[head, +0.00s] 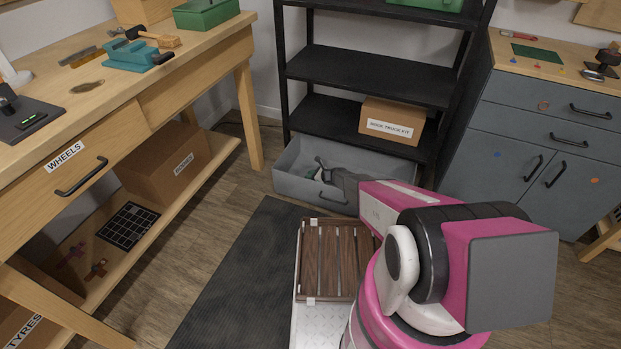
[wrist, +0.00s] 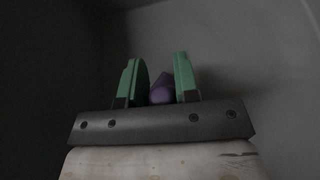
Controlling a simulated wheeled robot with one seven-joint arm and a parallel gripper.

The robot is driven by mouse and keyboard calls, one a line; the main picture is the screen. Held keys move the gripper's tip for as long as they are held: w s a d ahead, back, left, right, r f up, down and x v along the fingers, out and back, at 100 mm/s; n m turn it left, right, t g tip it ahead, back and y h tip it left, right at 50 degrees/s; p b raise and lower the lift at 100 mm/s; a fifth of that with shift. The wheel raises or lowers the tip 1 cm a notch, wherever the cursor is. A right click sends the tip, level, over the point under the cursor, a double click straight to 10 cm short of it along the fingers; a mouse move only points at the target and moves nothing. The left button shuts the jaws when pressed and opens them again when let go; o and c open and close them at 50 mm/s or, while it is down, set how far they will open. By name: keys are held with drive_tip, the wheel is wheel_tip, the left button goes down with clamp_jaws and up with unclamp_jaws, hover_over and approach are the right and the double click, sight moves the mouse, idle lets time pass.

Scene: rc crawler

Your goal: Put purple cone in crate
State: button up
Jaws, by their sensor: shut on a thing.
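The purple cone (wrist: 161,90) shows in the wrist view between the two green fingers of my gripper (wrist: 160,80). The fingers are shut on it, and only part of it is visible. In the head view my gripper (head: 318,172) reaches into a grey open bin (head: 293,186) at the foot of the black shelf, and the cone cannot be made out there. Grey walls surround the fingers in the wrist view. The brown slatted wooden crate (head: 333,262) is in front of the bin, partly hidden by my arm at its right.
The black shelf (head: 372,75) stands above and behind the bin, with a cardboard box (head: 391,122) on its low board. A wooden workbench (head: 120,112) is at left and a grey cabinet (head: 530,130) at right. A dark mat (head: 245,270) lies on open floor left of the crate.

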drive_tip(key=shift+f, duration=0.25)
drive_tip(key=o, duration=0.9)
drive_tip(key=shift+f, duration=0.1)
